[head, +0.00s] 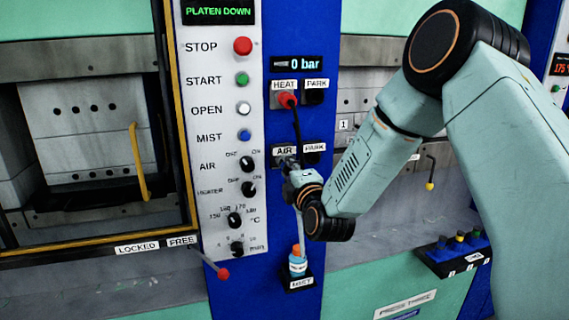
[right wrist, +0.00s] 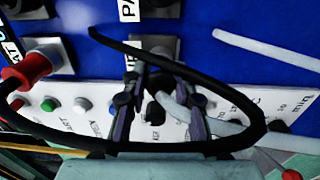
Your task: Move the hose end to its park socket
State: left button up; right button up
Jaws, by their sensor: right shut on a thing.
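My right gripper (head: 287,163) is at the AIR socket (right wrist: 155,48) on the blue panel. In the right wrist view its two fingers (right wrist: 157,100) are shut around the dark hose end (right wrist: 157,82), and a pale grey hose (right wrist: 205,122) trails from it. The fingers partly hide the hose end, so I cannot tell whether it sits in the socket. The air PARK socket (head: 313,152) is just right of AIR and looks empty; it also shows at the top of the wrist view (right wrist: 158,6). My left gripper is not in view.
A red plug (head: 288,100) sits in the HEAT socket, and its black hose (right wrist: 262,110) loops close across my gripper. The HEAT row's PARK socket (head: 315,96) is beside it. A blue mist bottle (head: 297,264) stands below. The control panel (head: 222,140) is to the left.

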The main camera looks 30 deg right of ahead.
jog(key=shift+s+a+f, duration=0.1)
jog(key=shift+s+f, duration=0.05)
jog(key=shift+s, duration=0.05)
grip_shut()
jog(key=shift+s, duration=0.1)
jog(key=shift+s+a+r+p, duration=0.2)
jog(key=shift+s+p, duration=0.15)
jog(key=shift+s, duration=0.2)
jog(key=shift+s+f, duration=0.1)
jog(key=shift+s, duration=0.1)
jog(key=shift+s+a+p, duration=0.1)
jog(key=shift+s+p, duration=0.3)
jog(key=shift+p, duration=0.05)
jog(key=shift+s, duration=0.1)
